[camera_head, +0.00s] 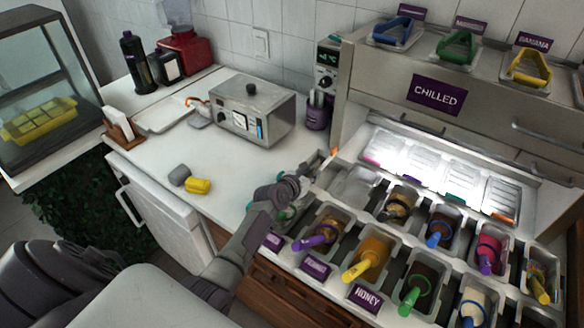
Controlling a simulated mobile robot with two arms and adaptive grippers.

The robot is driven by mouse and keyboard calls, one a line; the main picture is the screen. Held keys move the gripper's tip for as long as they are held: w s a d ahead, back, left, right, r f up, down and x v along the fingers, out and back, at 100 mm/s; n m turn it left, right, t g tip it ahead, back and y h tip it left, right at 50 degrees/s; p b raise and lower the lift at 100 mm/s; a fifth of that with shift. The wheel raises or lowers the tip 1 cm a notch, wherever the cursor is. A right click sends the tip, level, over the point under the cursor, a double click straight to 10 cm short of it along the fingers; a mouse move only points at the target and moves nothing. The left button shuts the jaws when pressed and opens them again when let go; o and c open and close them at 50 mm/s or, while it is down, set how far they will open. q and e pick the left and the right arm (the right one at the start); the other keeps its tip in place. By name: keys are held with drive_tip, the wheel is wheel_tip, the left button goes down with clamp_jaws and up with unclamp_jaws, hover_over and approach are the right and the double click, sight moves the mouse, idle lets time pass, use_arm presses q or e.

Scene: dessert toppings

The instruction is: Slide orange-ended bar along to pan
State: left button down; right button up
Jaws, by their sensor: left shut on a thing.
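My left gripper (303,176) is at the left end of the pan row, above the counter edge. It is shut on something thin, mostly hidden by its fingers. A small orange end (333,151) sticks up just beyond the fingertips and looks like the end of the orange-ended bar; the rest of the bar is hard to make out. An empty-looking metal pan (354,184) lies just right of the gripper. A clear panel with an orange edge (504,217) also lies far right on the shelf. My right gripper is not in view.
Topping pans with coloured handles, such as the honey pan (373,250), fill the right front. A purple cup (317,115) and a steel box (251,110) stand behind. A grey and a yellow block (198,186) lie on the left counter, with clear white surface around them.

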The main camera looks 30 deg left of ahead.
use_arm(q)
drive_tip(key=d, duration=0.1)
drive_tip(key=d+p, duration=0.1)
drive_tip(key=d, duration=0.2)
drive_tip(key=shift+s+d+r+p, duration=0.15)
drive_tip(key=shift+r+p, duration=0.1)
drive_tip(key=shift+p, duration=0.15)
drive_tip(key=shift+s+d+f+p, duration=0.1)
drive_tip(key=shift+d+p, duration=0.05)
drive_tip(key=shift+d, duration=0.35)
drive_tip(key=shift+d+f+p, duration=0.1)
drive_tip(key=shift+d+p, duration=0.05)
drive_tip(key=shift+d, duration=0.4)
drive_tip(key=c, duration=1.2)
unclamp_jaws()
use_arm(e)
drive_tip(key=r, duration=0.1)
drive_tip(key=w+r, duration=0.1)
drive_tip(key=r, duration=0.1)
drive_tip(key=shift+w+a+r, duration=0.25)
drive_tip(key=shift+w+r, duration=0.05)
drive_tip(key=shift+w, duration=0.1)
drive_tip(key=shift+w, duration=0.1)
use_arm(q)
drive_tip(key=v, duration=0.7)
drive_tip(key=shift+s, duration=0.2)
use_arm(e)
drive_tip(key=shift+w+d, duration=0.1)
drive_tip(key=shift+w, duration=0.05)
